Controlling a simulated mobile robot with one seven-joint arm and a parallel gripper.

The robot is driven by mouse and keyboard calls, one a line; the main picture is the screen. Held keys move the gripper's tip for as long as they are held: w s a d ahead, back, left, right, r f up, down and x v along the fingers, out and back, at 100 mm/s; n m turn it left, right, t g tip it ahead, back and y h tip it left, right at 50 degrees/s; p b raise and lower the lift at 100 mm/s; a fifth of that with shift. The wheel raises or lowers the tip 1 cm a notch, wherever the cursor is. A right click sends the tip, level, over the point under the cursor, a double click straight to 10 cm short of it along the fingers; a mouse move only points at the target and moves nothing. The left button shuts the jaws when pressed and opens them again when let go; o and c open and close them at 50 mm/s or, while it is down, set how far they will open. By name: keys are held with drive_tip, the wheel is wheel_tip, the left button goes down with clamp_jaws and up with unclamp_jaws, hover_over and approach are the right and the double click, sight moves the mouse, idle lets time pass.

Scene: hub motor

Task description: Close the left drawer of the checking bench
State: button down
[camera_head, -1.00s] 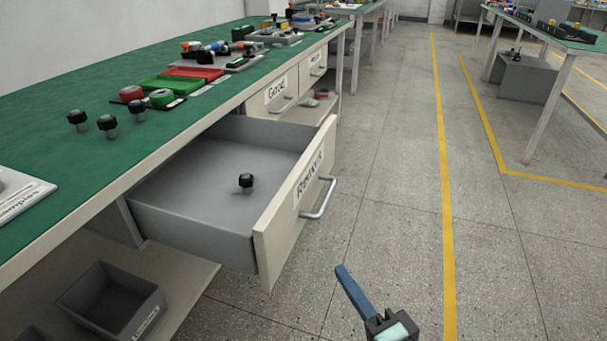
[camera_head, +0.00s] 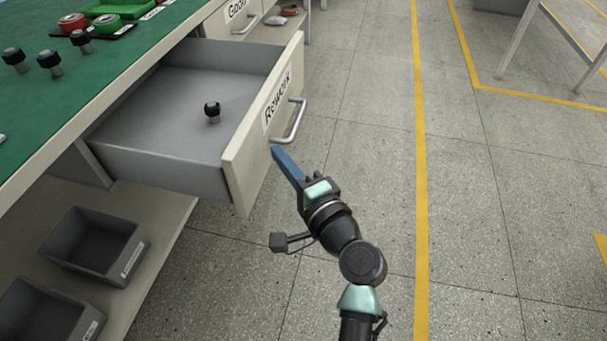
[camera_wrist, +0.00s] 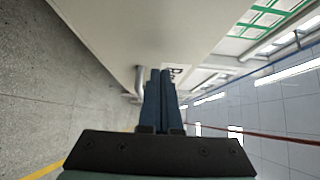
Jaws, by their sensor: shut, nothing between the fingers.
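The left drawer (camera_head: 240,165), labelled "Rework", stands pulled out from the checking bench (camera_head: 118,88). A black-topped knob part (camera_head: 212,112) stands inside it on the grey floor. The drawer's metal bar handle (camera_head: 292,122) is on the front face. My gripper (camera_head: 275,150) is shut and empty, its blue fingertips at or just off the drawer's front face, below and left of the handle. In the wrist view the shut fingers (camera_wrist: 160,85) point along the pale drawer front (camera_wrist: 135,30), with the handle (camera_wrist: 138,82) just left of them. I cannot tell whether the fingertips touch the front.
A second drawer (camera_head: 232,14), labelled "Good", is farther along the bench. Several black knobs (camera_head: 50,62) stand on the green top. Grey bins (camera_head: 95,245) sit on the lower shelf. The floor (camera_head: 365,150) to the right is clear.

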drive_tip(key=shift+w+a, duration=0.3)
drive_tip(key=shift+a, duration=0.65)
